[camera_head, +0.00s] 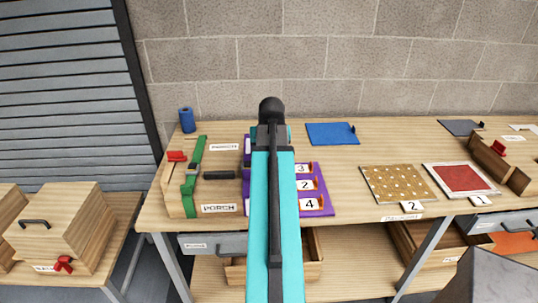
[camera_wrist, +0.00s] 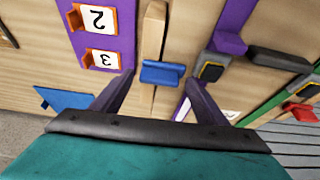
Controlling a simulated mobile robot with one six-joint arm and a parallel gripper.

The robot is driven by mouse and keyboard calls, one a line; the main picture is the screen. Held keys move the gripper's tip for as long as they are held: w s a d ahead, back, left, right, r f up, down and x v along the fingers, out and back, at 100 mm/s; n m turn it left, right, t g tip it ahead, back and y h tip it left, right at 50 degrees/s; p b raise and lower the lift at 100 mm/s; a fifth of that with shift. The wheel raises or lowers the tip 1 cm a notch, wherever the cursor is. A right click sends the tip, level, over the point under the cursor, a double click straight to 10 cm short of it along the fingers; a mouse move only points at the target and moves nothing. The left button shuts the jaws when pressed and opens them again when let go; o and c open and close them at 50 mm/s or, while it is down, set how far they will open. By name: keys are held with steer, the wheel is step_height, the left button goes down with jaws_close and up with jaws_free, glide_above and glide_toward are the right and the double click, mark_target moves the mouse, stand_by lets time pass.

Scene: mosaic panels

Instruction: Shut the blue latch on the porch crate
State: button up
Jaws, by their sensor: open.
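The porch crate (camera_head: 180,198) is wooden and stands at the left of the bench, with a PORCH label (camera_head: 218,208) at its front. A green strap (camera_head: 195,175) and a black handle (camera_head: 220,175) are on its lid; a purple strap (camera_wrist: 212,60) shows in the wrist view. The blue latch (camera_wrist: 162,72) sits on a pale wooden edge in the wrist view, between my fingertips; my arm hides it in the head view. I cannot tell its exact angle. My gripper (camera_wrist: 160,84) is open and empty, pointing at the latch; I cannot tell whether it touches it.
A purple numbered panel (camera_head: 318,200) stands close beside the latch. Mosaic panels (camera_head: 398,183) are farther right.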

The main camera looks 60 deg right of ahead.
steer(key=shift+r, duration=0.1)
steer(key=b+v, duration=0.3)
steer(key=v, duration=1)
steer(key=shift+a+r, duration=0.15)
steer(key=shift+r, duration=0.15)
stand_by(0.6)
